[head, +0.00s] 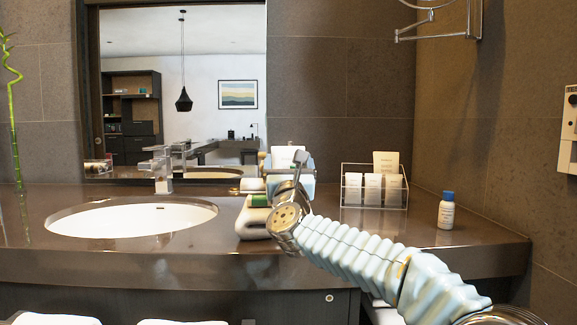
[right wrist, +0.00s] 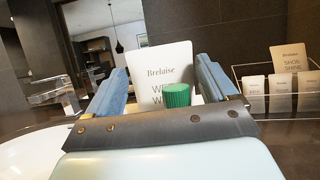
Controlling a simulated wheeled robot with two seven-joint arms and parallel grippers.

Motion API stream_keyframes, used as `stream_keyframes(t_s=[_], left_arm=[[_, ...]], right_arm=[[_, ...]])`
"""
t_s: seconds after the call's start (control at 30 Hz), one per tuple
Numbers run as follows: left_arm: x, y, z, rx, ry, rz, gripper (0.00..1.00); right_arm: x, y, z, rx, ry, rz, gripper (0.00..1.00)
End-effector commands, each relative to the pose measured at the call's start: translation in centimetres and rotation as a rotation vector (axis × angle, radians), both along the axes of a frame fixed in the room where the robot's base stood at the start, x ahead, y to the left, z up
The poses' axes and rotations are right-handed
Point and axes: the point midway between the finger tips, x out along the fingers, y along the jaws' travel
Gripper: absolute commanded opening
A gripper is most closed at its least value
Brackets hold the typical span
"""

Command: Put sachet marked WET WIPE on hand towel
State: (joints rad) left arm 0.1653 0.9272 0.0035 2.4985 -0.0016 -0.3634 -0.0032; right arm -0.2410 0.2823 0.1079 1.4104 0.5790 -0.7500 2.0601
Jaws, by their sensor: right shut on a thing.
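My right gripper (right wrist: 168,92) is shut on a white sachet (right wrist: 168,66), which stands upright between its blue fingers. Its print reads "Brelaise" and "WE…"; the rest is hidden behind a green cap (right wrist: 176,95). In the head view the sachet's top (head: 286,154) shows above my right gripper (head: 288,176), near the middle of the counter. I cannot tell whether the sachet touches anything below. My left gripper is out of view.
A clear rack (head: 374,205) with several sachets stands to the right, one marked SHOE SHINE (right wrist: 291,62). A small white bottle with a blue cap (head: 446,212) is farther right. The sunken basin (head: 132,220) and tap (head: 160,170) are left. Counter between rack and bottle is clear.

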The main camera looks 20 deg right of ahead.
Motion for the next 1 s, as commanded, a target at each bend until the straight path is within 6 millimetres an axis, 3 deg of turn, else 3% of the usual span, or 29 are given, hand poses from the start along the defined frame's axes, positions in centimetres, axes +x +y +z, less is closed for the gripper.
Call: stream_keyframes(t_s=[0.13, 0.17, 0.23, 0.57, 0.73, 1.0], left_arm=[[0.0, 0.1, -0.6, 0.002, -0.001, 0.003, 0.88], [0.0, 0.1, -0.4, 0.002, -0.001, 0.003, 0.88], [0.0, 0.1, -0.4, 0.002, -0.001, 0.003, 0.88], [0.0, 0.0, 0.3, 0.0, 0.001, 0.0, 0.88], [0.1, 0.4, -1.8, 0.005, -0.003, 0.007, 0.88], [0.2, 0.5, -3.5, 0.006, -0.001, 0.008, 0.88]], right_arm=[[0.0, 0.0, -0.5, 0.001, 0.0, 0.0, 0.57], [0.0, 0.0, -0.3, 0.0, 0.0, 0.001, 0.9], [0.0, 0.0, -0.3, 0.0, 0.0, 0.001, 1.0], [-0.1, 0.0, 0.3, 0.0, 0.0, 0.0, 1.0], [-3.1, 0.9, -1.8, 0.0, -0.002, 0.002, 1.0], [-8.4, 2.4, -4.1, -0.001, -0.001, 0.001, 1.0]])
